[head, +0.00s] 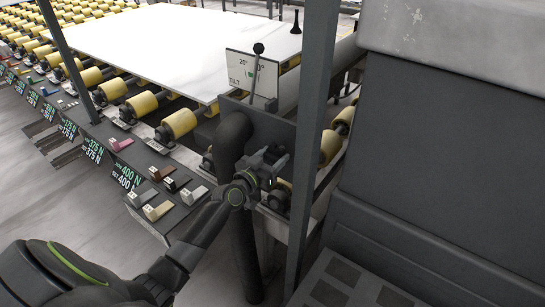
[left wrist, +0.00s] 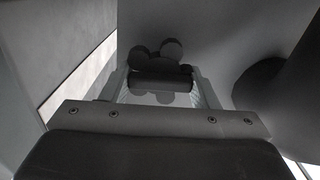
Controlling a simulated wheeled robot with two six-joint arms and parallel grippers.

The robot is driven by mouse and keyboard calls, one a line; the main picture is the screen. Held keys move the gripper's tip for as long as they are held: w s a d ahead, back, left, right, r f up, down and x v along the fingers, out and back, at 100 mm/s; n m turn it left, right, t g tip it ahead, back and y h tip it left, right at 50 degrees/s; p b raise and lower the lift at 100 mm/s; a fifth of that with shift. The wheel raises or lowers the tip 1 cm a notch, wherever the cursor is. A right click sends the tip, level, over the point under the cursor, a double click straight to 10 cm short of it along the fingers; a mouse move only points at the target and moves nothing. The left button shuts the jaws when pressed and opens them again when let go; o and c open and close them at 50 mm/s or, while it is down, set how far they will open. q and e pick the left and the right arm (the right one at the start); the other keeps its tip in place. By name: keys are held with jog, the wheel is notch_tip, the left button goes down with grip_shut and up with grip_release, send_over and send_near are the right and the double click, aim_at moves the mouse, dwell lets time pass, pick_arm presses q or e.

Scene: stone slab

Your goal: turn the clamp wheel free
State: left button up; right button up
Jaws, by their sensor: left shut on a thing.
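The clamp wheel (left wrist: 158,52) shows in the left wrist view as a small dark grey knob with rounded lobes. My left gripper (left wrist: 160,88) is shut on it, with one pale ribbed finger pad at each side of its dark body. In the head view my left gripper (head: 270,163) reaches in from the lower left, to the right of a thick dark upright pipe (head: 234,150). There the gripper hides most of the wheel. My right gripper is in neither view.
A large white slab (head: 170,45) lies on yellow rollers (head: 180,122). A tilt sign (head: 240,70) with a black-knobbed lever (head: 256,65) stands above the gripper. A grey post (head: 313,130) is close on the right. Several coloured pedals (head: 160,172) line the lower left.

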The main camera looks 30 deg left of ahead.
pick_arm(q)
jog(key=shift+n, duration=0.9)
jog(key=o, duration=1)
jog(key=shift+s, duration=0.1)
jog(key=s, duration=0.5)
jog(key=s+a, duration=0.1)
jog(key=s, duration=0.5)
jog(key=s+a, duration=0.1)
jog(key=s, duration=0.5)
jog(key=shift+a, duration=0.25)
